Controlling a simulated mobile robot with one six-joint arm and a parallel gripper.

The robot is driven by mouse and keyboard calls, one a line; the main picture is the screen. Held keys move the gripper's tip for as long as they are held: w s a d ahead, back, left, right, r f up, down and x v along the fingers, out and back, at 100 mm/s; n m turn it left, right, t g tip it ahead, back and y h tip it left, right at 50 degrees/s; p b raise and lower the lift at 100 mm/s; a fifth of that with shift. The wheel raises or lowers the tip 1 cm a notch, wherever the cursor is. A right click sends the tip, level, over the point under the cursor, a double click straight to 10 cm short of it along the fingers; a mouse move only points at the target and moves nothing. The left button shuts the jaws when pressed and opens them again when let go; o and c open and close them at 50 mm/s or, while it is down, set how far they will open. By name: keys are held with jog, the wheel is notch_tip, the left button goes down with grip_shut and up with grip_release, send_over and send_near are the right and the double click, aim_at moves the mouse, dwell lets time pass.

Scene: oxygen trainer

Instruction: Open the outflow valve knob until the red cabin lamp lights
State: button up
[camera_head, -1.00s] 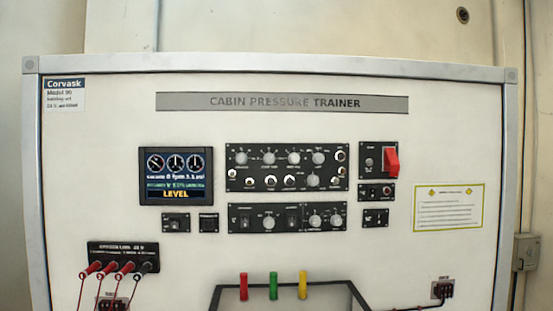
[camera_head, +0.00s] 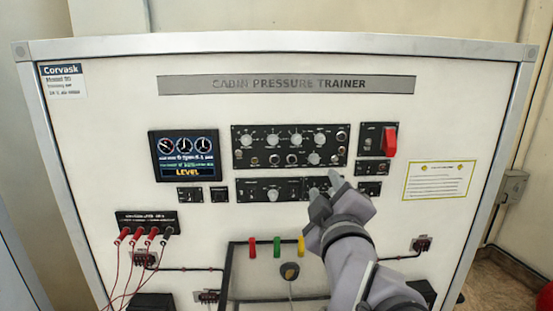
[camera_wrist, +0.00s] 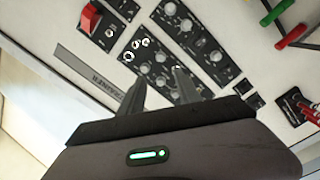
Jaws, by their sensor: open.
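My gripper (camera_head: 325,182) is open and empty. Its fingertips overlap the right end of the lower black knob panel (camera_head: 288,188) in the head view and hide part of the small knobs there. In the wrist view my gripper (camera_wrist: 158,76) points at the panels, its two fingers apart. The upper knob panel (camera_head: 290,148) carries several grey knobs and switches. The labels are too small to tell which knob is the outflow valve. A small module (camera_head: 373,168) under the red switch guard may hold a lamp. I cannot tell whether any lamp is lit.
A red switch guard (camera_head: 390,142) sits at upper right. The display (camera_head: 184,156) reads LEVEL. Red, green and yellow handles (camera_head: 277,246) and red-plugged cables (camera_head: 125,235) are lower down.

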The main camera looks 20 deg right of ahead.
aim_at(315, 161)
jog(key=p+x, duration=0.1)
jog(key=x, duration=1.2)
jog(key=shift+w+f+p, duration=0.1)
jog(key=shift+w+p, duration=0.05)
jog(key=shift+p, duration=0.15)
grip_shut()
